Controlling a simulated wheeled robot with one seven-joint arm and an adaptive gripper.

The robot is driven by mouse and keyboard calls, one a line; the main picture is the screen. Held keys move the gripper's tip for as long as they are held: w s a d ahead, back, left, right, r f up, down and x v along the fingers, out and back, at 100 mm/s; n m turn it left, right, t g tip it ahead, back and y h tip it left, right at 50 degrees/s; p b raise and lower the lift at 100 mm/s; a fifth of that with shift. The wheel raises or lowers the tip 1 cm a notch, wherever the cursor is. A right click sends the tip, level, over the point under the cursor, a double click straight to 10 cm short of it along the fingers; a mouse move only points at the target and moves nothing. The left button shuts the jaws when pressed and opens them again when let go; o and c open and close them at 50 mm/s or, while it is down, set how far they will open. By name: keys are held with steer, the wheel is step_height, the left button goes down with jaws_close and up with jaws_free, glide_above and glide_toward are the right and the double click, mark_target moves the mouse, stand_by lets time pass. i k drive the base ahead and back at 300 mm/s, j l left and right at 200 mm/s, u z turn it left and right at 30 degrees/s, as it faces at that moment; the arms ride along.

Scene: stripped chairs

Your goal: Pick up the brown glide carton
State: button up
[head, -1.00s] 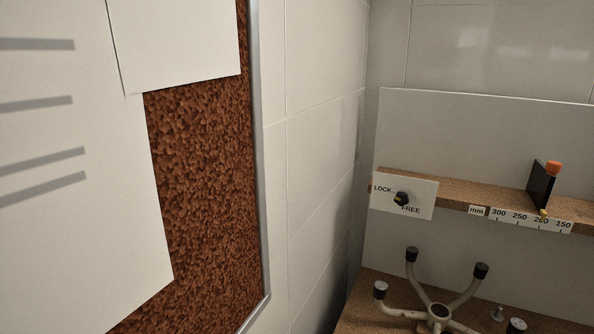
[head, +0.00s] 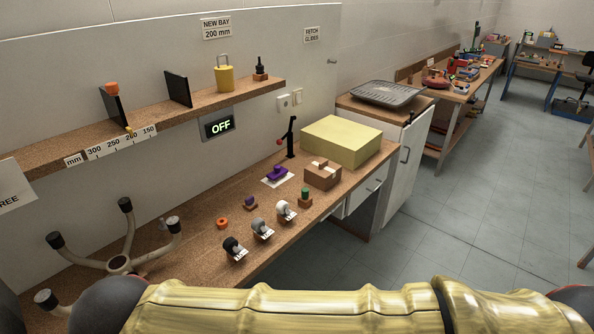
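The brown carton (head: 323,175) sits on the wooden workbench (head: 285,231), toward its right end in the head view. It is a small box with a strip of tape over its top. It stands in front of a larger pale yellow block (head: 342,141). Nothing touches it from above. My gripper is not in view; only a yellow link of my arm crosses the bottom of the picture.
Several casters (head: 262,228) stand along the bench's front edge, left of the carton. A purple piece (head: 277,173) and a dark lever stand (head: 291,138) are behind them. A chair base (head: 119,264) lies at left. A shelf (head: 205,104) overhangs the back. Open floor (head: 440,215) lies right.

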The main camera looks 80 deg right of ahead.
mark_target(322, 173)
steer(key=z, duration=3)
steer(key=i+l+z, duration=0.1)
steer(key=i+l, duration=0.2)
steer(key=i, duration=0.15)
steer(key=i+l+z, duration=0.15)
steer(key=i+l, duration=0.15)
steer(key=i, duration=0.2)
steer(key=i+l+z, duration=0.1)
steer(key=i, duration=0.4)
steer(key=l, duration=0.1)
